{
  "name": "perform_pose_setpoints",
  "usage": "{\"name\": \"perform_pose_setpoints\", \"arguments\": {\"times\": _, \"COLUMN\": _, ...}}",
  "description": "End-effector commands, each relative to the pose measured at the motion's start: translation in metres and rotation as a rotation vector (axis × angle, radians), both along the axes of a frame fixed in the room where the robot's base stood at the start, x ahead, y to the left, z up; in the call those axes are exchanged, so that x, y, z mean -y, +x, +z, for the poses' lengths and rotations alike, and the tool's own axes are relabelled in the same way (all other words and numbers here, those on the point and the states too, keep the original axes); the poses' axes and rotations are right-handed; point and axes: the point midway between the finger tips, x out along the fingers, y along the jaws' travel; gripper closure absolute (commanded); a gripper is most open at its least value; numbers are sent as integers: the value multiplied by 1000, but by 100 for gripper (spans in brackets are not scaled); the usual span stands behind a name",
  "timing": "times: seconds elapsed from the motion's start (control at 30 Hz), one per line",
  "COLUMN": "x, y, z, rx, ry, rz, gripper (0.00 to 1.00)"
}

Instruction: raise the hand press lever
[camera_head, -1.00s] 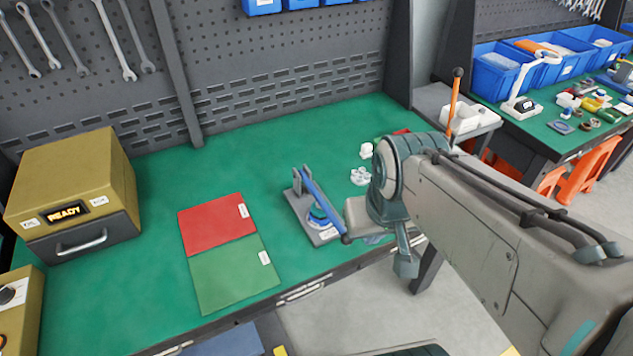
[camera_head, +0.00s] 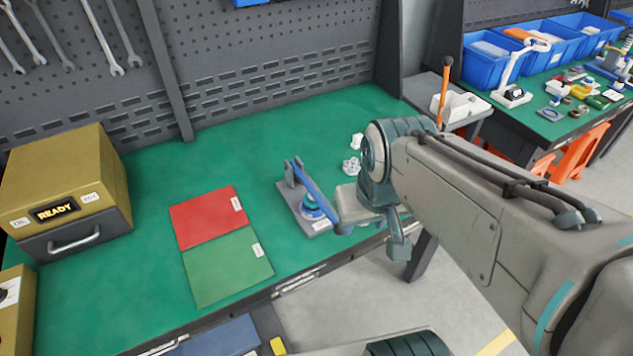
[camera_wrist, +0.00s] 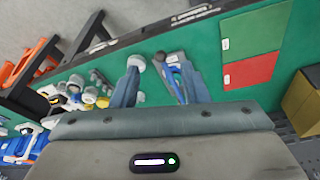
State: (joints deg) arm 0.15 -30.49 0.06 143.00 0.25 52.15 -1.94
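The hand press (camera_head: 297,205) stands on the green bench top, right of the red and green mats. It has a grey base plate, a grey upright and a blue round part. Its blue lever (camera_head: 306,180) slopes down from the upright toward the bench's front edge and ends in a dark knob (camera_head: 340,229). In the wrist view the press (camera_wrist: 175,72) lies just beyond my gripper (camera_wrist: 160,70), nearer the right finger. The two fingers are apart, and I see nothing held. In the head view my arm hides most of the gripper; contact with the lever cannot be told.
A red mat (camera_head: 207,217) and a green mat (camera_head: 228,267) lie left of the press. A yellow box reading READY (camera_head: 65,180) stands farther left. Small white parts (camera_head: 352,165) lie behind the press, close to my arm. A pegboard wall (camera_head: 270,70) closes the back.

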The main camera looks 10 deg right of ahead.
Motion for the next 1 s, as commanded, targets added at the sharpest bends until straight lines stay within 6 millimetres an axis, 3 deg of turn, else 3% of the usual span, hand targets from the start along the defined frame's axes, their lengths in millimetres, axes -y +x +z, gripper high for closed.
{"name": "perform_pose_setpoints", "arguments": {"times": 0.33, "x": 5, "y": 68, "z": -7, "rx": -176, "ry": -30, "rz": 350, "gripper": 48}}
{"name": "perform_pose_setpoints", "arguments": {"times": 0.6, "x": 14, "y": 128, "z": -34, "rx": -296, "ry": 12, "rz": 683, "gripper": 48}}
{"name": "perform_pose_setpoints", "arguments": {"times": 0.8, "x": 19, "y": 154, "z": -52, "rx": -334, "ry": 52, "rz": 845, "gripper": 48}}
{"name": "perform_pose_setpoints", "arguments": {"times": 1.0, "x": 20, "y": 160, "z": -62, "rx": -343, "ry": 64, "rz": 892, "gripper": 48}}
